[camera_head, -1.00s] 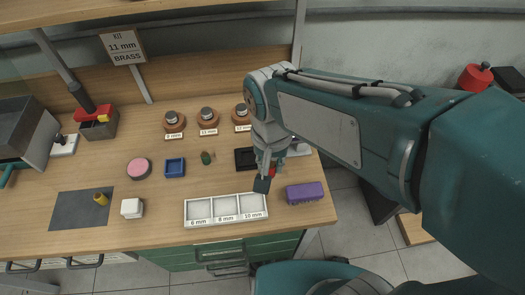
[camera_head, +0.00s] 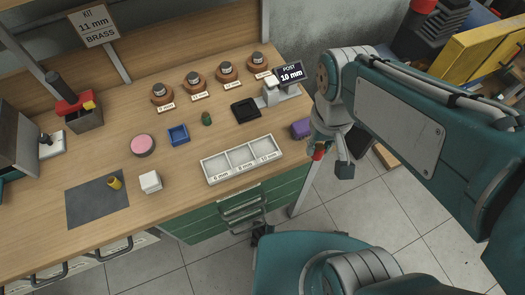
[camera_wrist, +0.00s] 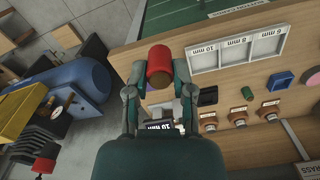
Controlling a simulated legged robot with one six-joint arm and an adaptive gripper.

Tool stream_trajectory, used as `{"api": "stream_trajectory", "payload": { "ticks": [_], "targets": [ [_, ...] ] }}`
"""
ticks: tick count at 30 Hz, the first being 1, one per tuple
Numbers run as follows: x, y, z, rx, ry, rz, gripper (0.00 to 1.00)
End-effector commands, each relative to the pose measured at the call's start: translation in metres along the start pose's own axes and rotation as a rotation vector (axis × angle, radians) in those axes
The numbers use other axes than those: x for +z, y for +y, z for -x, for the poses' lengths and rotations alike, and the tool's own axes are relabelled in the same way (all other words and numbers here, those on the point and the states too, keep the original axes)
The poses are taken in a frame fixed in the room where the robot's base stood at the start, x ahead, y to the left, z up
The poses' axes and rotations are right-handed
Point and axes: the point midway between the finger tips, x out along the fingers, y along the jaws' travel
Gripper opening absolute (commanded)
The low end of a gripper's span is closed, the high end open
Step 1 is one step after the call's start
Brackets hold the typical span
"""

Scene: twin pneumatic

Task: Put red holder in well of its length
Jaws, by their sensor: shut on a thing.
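My gripper (camera_wrist: 159,76) is shut on the red holder (camera_wrist: 160,62), a short red cylinder with a brown end, seen between the two fingers in the wrist view. In the head view the red holder (camera_head: 318,152) shows partly at my gripper (camera_head: 330,160), off the table's right end. The white tray (camera_head: 206,171) has three empty wells marked 6 mm, 8 mm and 10 mm and lies left of my gripper. It also shows in the wrist view (camera_wrist: 222,57). A dark display (camera_head: 290,73) behind it reads "POST 10 mm".
A black square tray (camera_head: 245,109), green piece (camera_head: 206,118), blue box (camera_head: 178,135) and pink disc (camera_head: 142,145) lie behind the white tray. Labelled brown stands (camera_head: 195,81) line the back. Floor is open below the gripper.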

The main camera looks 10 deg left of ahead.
Motion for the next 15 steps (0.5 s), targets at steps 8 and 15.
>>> {"api": "stream_trajectory", "payload": {
  "ticks": [8,15],
  "targets": [
    [-0.038,-0.038,-0.023,0.007,-0.007,0.008,0.00],
    [-0.070,-0.066,-0.045,0.007,-0.007,0.005,0.00]
  ]
}}
